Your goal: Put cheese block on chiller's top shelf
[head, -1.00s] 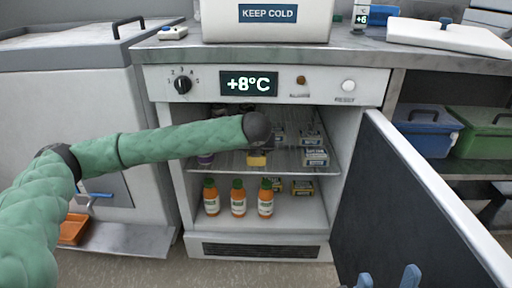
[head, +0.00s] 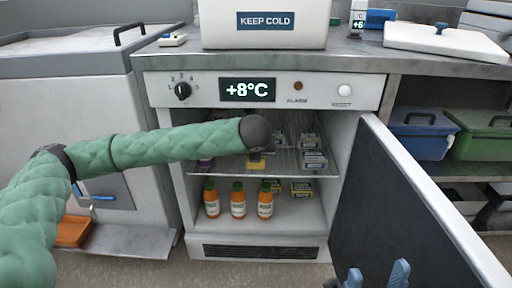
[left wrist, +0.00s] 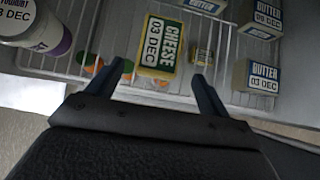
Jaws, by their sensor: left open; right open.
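The cheese block (left wrist: 160,45), yellow with a white and dark label, is on the wire top shelf (left wrist: 110,25) of the chiller in the left wrist view. In the head view a small yellow part of it (head: 256,164) shows below my left wrist. My left gripper (left wrist: 158,72) is open, its blue fingertips to either side of the block's near end, with gaps visible; in the head view my wrist hides it. My right gripper (head: 376,276) is open and empty at the bottom edge of the head view, by the open chiller door (head: 400,210).
Butter packs (left wrist: 262,82) stand right of the cheese, and a yoghurt bottle (left wrist: 35,25) stands at left. Orange bottles (head: 238,200) and small packs (head: 301,188) are on the lower level. The chiller display (head: 247,90) reads +8°C.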

